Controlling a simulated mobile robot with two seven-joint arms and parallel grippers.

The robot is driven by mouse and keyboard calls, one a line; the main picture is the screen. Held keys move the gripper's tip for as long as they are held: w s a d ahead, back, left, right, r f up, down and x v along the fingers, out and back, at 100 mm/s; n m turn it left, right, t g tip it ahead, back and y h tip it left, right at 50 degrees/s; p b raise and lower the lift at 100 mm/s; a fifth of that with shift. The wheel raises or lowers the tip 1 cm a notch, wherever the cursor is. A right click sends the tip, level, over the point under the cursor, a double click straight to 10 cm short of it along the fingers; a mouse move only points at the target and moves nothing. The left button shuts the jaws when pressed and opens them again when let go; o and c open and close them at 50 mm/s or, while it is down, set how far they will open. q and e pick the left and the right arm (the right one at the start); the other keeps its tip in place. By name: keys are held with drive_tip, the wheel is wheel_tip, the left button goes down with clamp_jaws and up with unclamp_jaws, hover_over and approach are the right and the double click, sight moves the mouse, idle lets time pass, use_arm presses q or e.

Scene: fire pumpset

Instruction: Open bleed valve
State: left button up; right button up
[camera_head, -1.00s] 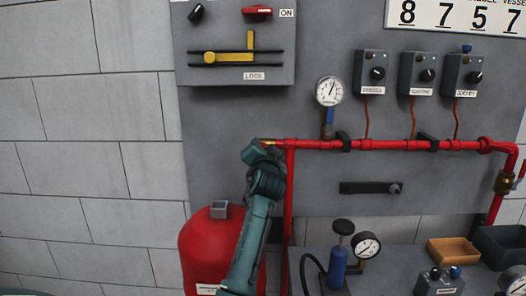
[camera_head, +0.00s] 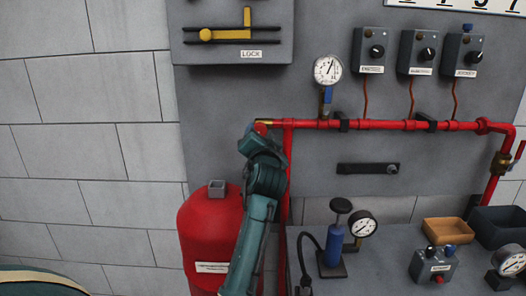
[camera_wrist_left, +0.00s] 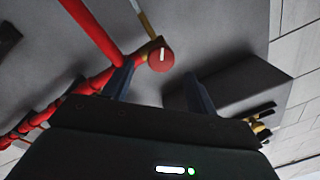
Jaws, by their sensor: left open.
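The bleed valve's round red knob (camera_wrist_left: 161,59) with a white mark shows in the left wrist view, near the red pipe. My left gripper (camera_wrist_left: 160,72) is open; its two fingers stand apart, with the knob beyond and between their tips. Whether a finger touches it I cannot tell. In the head view my left gripper (camera_head: 256,138) is at the left end of the horizontal red pipe (camera_head: 380,125). There a bit of brass and red (camera_head: 262,126) shows past it, and the gripper hides most of this spot. My right gripper is in neither view.
A red tank (camera_head: 205,235) stands below, beside my left arm. A pressure gauge (camera_head: 328,70) and switch boxes (camera_head: 417,52) are on the grey panel to the right. A bench (camera_head: 390,265) holds a blue hand pump (camera_head: 335,245). The brick wall at left is clear.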

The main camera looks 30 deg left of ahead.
use_arm(q)
drive_tip(key=v, duration=0.7)
drive_tip(key=shift+f, duration=0.1)
